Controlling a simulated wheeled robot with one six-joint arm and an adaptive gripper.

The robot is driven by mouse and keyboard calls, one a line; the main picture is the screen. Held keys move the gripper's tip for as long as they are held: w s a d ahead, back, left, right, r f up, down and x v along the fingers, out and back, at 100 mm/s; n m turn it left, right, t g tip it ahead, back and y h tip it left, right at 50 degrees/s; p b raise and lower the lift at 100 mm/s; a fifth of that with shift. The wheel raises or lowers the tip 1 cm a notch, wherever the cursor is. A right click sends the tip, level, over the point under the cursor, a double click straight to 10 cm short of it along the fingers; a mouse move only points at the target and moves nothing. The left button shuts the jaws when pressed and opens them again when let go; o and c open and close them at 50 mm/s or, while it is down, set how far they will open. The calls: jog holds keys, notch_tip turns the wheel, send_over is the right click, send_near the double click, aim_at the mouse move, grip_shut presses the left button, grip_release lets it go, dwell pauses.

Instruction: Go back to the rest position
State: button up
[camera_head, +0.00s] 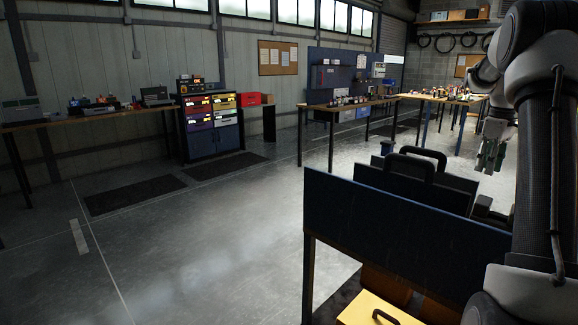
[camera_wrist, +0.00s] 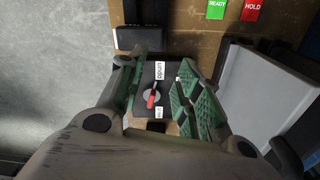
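My gripper (camera_wrist: 160,88) shows in the camera_wrist view with its two green-padded fingers spread apart, so it is open. Below and between the fingers is a dark switch box (camera_wrist: 158,78) with a red lever (camera_wrist: 151,101) and small white labels. Nothing appears clamped between the pads. In the camera_head view my gripper (camera_head: 490,156) hangs at the right, partly hidden behind my arm, pointing down above the work area. The fingers hide parts of the box sides.
A green READY tag (camera_wrist: 216,9) and a red HOLD tag (camera_wrist: 251,10) lie on the brown surface. A pale grey tray (camera_wrist: 265,85) is to the right. A dark blue panel (camera_head: 390,235) stands nearby. The floor (camera_head: 210,245) at left is clear.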

jog(key=s+a+r+m+t, duration=0.1)
jog(key=s+a+r, duration=0.5)
jog(key=a, duration=0.5)
jog(key=s+a+r+m+t, duration=0.1)
jog(key=s+a+r+m, duration=0.15)
jog(key=s+a, duration=0.65)
jog(key=s+a+f+t, duration=0.1)
jog(key=s+a+f, duration=0.2)
jog(key=s+a, duration=0.2)
jog(key=s+a+f+m+t, duration=0.1)
jog(key=s+a+f, duration=0.2)
jog(key=s, duration=0.6)
jog(key=shift+s+a, duration=0.35)
jog(key=shift+a, duration=0.65)
jog(key=shift+s+d+m, duration=0.1)
jog(key=shift+m, duration=0.15)
